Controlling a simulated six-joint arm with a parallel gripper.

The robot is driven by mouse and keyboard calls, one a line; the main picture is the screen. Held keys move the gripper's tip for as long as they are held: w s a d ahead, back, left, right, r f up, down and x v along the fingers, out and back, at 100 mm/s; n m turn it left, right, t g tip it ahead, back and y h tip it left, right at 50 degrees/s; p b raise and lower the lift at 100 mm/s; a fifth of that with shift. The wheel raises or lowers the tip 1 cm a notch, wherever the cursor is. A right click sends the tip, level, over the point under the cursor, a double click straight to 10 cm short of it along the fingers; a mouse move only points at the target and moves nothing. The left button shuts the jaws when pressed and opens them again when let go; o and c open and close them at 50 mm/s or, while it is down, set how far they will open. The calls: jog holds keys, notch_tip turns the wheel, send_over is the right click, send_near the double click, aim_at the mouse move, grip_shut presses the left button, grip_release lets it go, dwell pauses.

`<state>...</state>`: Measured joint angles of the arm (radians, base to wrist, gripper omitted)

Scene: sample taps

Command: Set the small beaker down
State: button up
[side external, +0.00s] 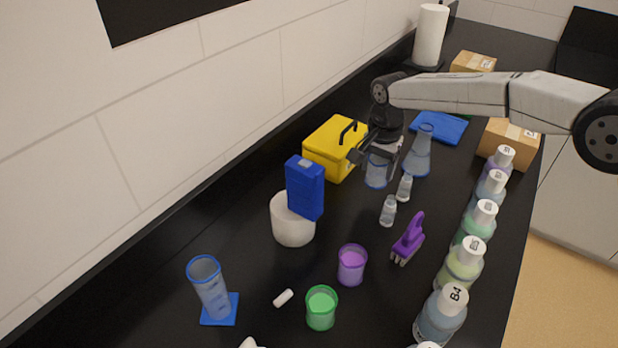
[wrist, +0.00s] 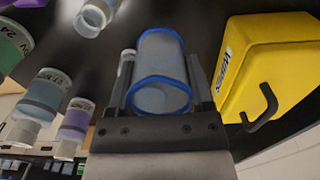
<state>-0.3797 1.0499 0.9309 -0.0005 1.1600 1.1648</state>
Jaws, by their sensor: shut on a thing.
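The small beaker (side external: 376,174) is clear and bluish with a blue rim. It hangs upright between the fingers of my gripper (side external: 380,157), close over the black bench; I cannot tell whether its base touches. In the wrist view, the beaker (wrist: 160,62) fills the space between both fingers of my gripper (wrist: 161,78), which is shut on it. The blue rim faces the wrist camera, and the beaker looks empty.
A yellow box (side external: 330,150) stands close left of the beaker. A conical flask (side external: 418,155) and small vials (side external: 388,211) stand close right. Labelled bottles (side external: 466,262) line the right edge. A purple brush (side external: 408,240) lies nearer; bare bench lies between the white tub (side external: 290,226) and vials.

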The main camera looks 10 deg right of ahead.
aim_at(370, 179)
jog(key=shift+w+a+f, duration=0.25)
jog(key=shift+w+f, duration=0.5)
jog(key=shift+f, duration=0.2)
jog(key=shift+f, duration=0.1)
jog(key=shift+w+f, duration=0.15)
jog(key=shift+f, duration=1.5)
jog(key=shift+f, duration=0.15)
jog(key=o, duration=1.2)
notch_tip(370, 179, up, 12)
